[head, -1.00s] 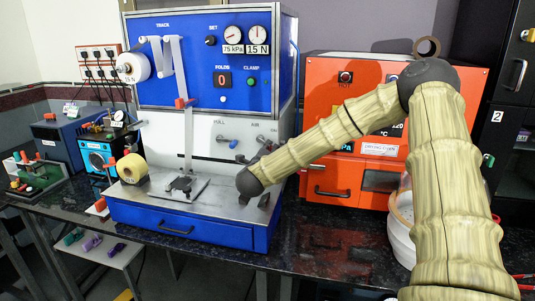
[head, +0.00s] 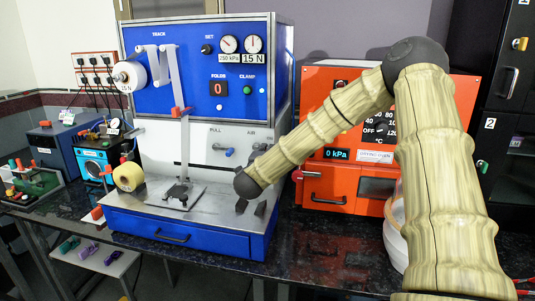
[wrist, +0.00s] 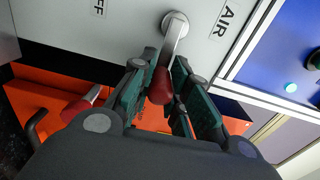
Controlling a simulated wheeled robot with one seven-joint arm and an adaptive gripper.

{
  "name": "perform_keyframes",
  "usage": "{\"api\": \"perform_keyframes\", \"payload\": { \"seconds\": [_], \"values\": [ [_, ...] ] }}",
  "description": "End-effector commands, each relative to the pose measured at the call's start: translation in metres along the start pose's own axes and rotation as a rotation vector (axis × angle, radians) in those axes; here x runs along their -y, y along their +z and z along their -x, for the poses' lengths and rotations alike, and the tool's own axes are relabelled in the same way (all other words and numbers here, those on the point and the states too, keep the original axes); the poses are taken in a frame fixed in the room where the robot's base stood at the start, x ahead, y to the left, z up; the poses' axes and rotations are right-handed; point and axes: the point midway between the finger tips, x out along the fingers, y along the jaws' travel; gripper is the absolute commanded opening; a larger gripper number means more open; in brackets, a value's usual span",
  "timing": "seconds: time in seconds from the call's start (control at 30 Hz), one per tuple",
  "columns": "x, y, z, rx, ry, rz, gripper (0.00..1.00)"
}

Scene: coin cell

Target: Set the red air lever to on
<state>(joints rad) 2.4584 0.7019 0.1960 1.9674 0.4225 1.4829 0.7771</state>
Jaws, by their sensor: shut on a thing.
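The air lever is a metal stem with a red grip (wrist: 161,87). In the wrist view it runs down from its round pivot on the white panel, below the AIR label (wrist: 222,20) and the partly cut OFF label (wrist: 99,8). My gripper (wrist: 164,60) has its green-padded fingers on both sides of the lever, shut on it. In the head view the AIR label (head: 251,134) shows on the blue and white machine (head: 200,130). The lever and my fingers are mostly hidden there by my arm. The left dial (head: 228,44) reads 250 kPa.
The blue pull lever (head: 230,152) is left of the air lever. The orange oven (head: 314,80) stands close on the right, behind my arm. The metal deck with a tape roll (head: 128,176) lies below. A white tub (head: 394,240) stands at the right.

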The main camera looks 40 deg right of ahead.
Motion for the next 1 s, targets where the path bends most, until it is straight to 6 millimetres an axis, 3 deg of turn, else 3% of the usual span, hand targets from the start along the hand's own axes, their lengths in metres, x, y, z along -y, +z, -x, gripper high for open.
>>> {"api": "perform_keyframes", "payload": {
  "seconds": [0.27,0.3,0.43,0.77,1.0],
  "values": [
    [-0.001,0.001,0.001,0.002,0.001,0.0,0.0],
    [-0.001,0.001,0.001,0.002,0.001,0.0,0.19],
    [-0.001,0.001,0.001,0.002,0.001,0.0,0.41],
    [0.0,0.0,0.001,0.001,0.0,-0.001,0.41],
    [0.0,0.001,0.026,0.003,0.001,-0.001,0.41]
  ]
}}
